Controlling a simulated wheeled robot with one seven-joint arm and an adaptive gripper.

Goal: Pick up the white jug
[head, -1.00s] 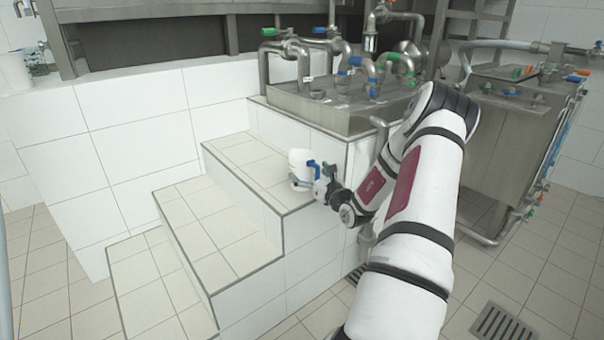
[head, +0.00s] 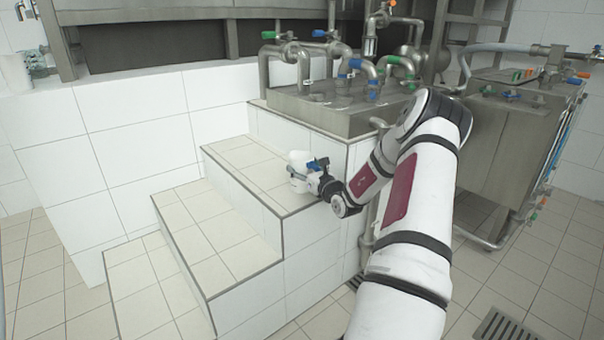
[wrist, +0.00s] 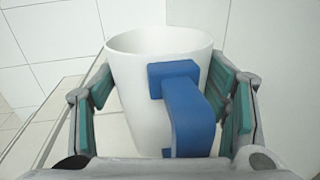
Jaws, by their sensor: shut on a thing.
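The white jug (head: 299,163) with a blue handle is at the right end of the top tiled step in the head view. In the wrist view the white jug (wrist: 135,95) stands between the finger pads, its open rim upward and its blue handle (wrist: 185,110) facing the camera. My gripper (head: 314,170) reaches it from the right. In the wrist view my gripper (wrist: 168,95) is shut on the jug, with a pad on each side.
Tiled steps (head: 215,250) descend to the left. A steel machine (head: 330,105) with pipes and coloured valves stands behind. A steel tank (head: 510,135) is at the right. Another white container (head: 14,72) stands on the ledge at the far left. The top step's left part is clear.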

